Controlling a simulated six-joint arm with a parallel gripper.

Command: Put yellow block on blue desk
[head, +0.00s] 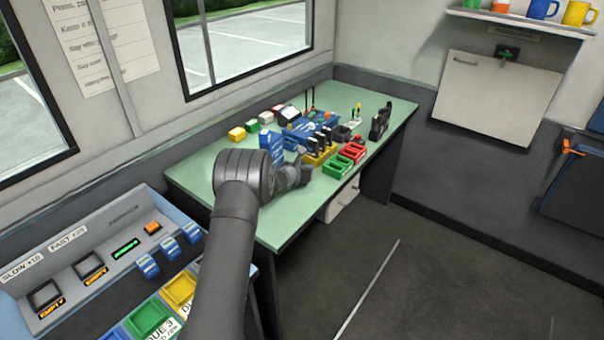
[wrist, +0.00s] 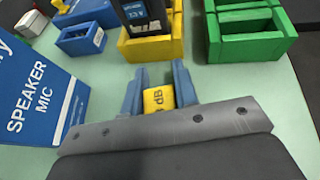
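A small yellow block (wrist: 158,98) with "dB" on it sits between the two blue fingers of my gripper (wrist: 160,88) in the wrist view. It fills the gap, and the fingers appear closed on its sides. My gripper also shows low over the desk in the head view (head: 304,174), where the block cannot be made out. The desktop (head: 205,180) is pale green, not blue. Blue things on it are a panel (head: 271,145), marked "SPEAKER MIC" in the wrist view (wrist: 40,105), and a small open blue tray (wrist: 82,41).
A yellow tray (wrist: 135,49) holding dark radios lies ahead of my gripper. Green trays (wrist: 250,45) stand to its right, and red trays (head: 352,151) are behind them. Several small boxes (head: 237,133) line the back. Bare desktop lies around my gripper.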

